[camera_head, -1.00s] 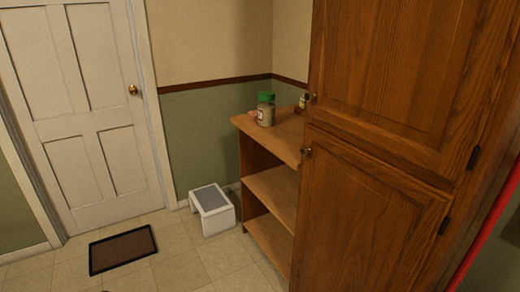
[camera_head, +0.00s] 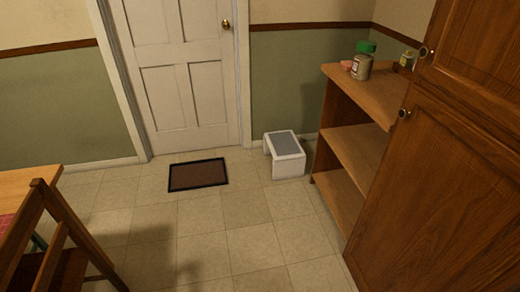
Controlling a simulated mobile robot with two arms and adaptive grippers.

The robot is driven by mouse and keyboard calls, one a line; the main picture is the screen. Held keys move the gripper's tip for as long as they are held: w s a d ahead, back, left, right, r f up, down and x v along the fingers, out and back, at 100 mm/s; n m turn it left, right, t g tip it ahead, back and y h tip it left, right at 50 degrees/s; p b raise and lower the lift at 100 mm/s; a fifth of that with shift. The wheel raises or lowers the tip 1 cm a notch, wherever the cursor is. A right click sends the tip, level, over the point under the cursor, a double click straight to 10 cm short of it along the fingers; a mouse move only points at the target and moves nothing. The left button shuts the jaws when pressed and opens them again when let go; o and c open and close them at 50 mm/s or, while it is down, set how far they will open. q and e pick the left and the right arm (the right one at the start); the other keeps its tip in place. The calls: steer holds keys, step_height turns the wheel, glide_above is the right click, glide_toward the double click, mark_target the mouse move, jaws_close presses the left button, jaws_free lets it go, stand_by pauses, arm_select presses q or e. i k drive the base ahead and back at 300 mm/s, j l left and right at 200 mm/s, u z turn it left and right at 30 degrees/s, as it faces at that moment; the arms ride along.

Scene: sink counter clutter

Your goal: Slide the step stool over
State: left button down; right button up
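The step stool (camera_head: 286,155) is small and white with a grey top. It stands upright on the tiled floor near the back wall, between the white door and the open wooden shelf unit. It is across the room from me. Neither of my grippers shows in the head view.
A dark doormat (camera_head: 198,174) lies before the white door (camera_head: 178,80). The shelf unit (camera_head: 352,150) with jars on top and a tall wooden cabinet (camera_head: 450,170) stand at right. A wooden chair (camera_head: 50,240) and table (camera_head: 25,183) are at left. The middle floor is clear.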

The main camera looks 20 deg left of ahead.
mark_target(289, 161)
steer(key=u, duration=0.35)
steer(key=i+j, duration=0.4)
steer(key=i, duration=0.15)
steer(key=i+j, duration=0.35)
steer(key=i, duration=0.2)
steer(key=i+j, duration=0.4)
steer(key=i, duration=0.15)
steer(key=i+j, duration=0.35)
steer(key=i, duration=0.2)
steer(key=z, duration=0.05)
